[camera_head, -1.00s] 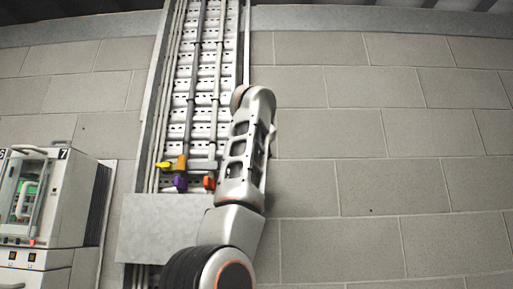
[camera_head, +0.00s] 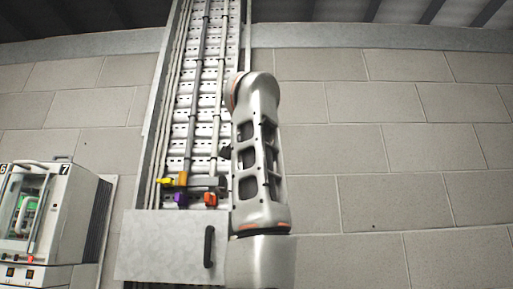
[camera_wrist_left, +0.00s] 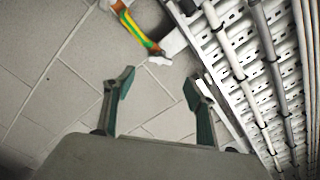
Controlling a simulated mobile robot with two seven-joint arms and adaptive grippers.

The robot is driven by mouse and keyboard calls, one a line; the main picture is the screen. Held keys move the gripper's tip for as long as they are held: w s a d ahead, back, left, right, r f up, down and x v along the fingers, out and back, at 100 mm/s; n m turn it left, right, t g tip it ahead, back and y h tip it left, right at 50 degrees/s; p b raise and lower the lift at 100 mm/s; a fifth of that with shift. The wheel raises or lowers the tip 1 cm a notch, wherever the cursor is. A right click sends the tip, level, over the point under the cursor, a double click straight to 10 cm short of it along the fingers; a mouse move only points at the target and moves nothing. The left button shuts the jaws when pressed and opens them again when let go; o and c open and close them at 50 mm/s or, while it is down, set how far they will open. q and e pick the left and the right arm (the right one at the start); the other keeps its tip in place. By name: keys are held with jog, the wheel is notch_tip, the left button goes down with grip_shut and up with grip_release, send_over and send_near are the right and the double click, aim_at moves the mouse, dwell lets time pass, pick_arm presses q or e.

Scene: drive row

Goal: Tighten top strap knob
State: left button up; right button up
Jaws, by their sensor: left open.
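In the head view, small coloured knob-like parts sit at the lower end of the cable ladder: a yellow one (camera_head: 163,181), an orange one (camera_head: 182,179), a purple one (camera_head: 180,199) and a red one (camera_head: 210,199). A grey cross bar (camera_head: 207,184) lies beside them. I cannot tell which is the top strap knob. One of my arms stands upright just right of them and hides part of the ladder. My left gripper (camera_wrist_left: 159,77) is open and empty in the left wrist view, beside the ladder and facing the block wall. My right gripper is not seen.
The cable ladder (camera_head: 211,103) carries long grey cables, also seen in the left wrist view (camera_wrist_left: 229,52). A grey box (camera_head: 160,245) with a black handle (camera_head: 209,246) is below. A yellow-green striped strip (camera_wrist_left: 135,28) is near the wall. A cabinet (camera_head: 40,215) stands left. The right wall is clear.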

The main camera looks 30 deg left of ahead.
pick_arm(q)
jog(key=shift+v, duration=1.15)
